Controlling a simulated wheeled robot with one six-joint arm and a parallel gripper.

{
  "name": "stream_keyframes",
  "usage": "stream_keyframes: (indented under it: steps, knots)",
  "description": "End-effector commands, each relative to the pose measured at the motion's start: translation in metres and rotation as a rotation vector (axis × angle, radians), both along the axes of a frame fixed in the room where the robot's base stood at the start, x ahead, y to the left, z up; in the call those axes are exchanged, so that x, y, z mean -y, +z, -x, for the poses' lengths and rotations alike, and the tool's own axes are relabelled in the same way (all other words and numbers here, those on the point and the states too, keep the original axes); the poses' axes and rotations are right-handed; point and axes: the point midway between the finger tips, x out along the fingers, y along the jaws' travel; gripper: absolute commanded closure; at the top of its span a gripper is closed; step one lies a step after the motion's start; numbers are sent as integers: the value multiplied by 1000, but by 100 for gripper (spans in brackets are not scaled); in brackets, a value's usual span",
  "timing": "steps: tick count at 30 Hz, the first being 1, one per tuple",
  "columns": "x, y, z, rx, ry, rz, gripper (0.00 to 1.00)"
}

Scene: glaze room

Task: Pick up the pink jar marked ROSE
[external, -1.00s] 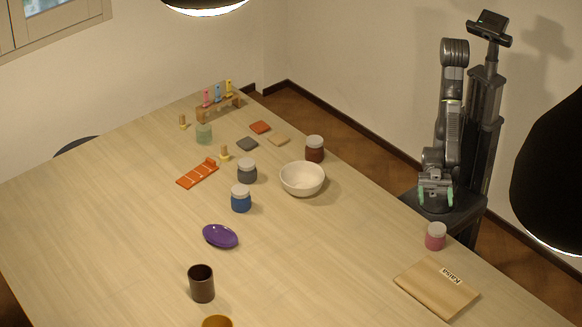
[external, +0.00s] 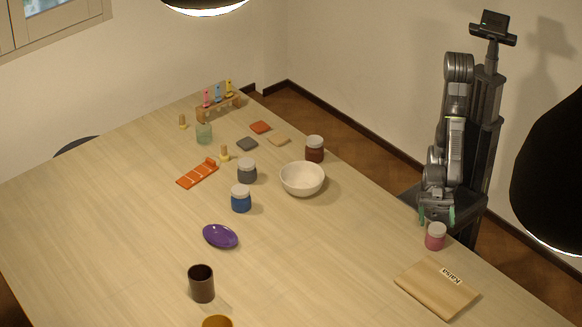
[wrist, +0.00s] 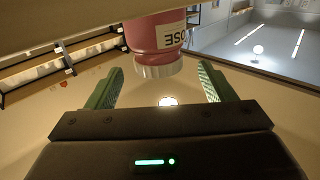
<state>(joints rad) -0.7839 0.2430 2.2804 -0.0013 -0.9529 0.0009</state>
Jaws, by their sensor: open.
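The pink jar (external: 435,238) with a pale lid stands upright near the table's right edge. In the wrist view the pink jar (wrist: 155,38) appears upside down, with part of a label reading "OSE". My gripper (external: 437,216) is just behind the jar in the external view. In the wrist view its two green-padded fingers (wrist: 163,88) are spread wide and empty, with the jar ahead of and between them. They do not appear to touch it.
A tan packet marked "kaha" (external: 437,288) lies in front of the jar. A white bowl (external: 302,179), dark red jar (external: 314,150), blue jar (external: 241,199) and grey jar (external: 247,172) stand farther left. The table between bowl and pink jar is clear.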

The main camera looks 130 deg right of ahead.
Motion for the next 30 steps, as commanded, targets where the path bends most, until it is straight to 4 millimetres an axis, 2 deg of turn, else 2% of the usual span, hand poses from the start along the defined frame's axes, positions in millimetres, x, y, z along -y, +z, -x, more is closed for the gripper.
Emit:
stream_keyframes:
  steps: [9,18,20,27,30]
  knots:
    - [-26,2,-29,-1,0,1,24]
    - [-28,1,-31,0,0,0,24]
    - [-28,1,-31,0,0,0,34]
    - [-28,1,-31,0,0,0,79]
    - [-28,2,-31,1,0,-1,79]
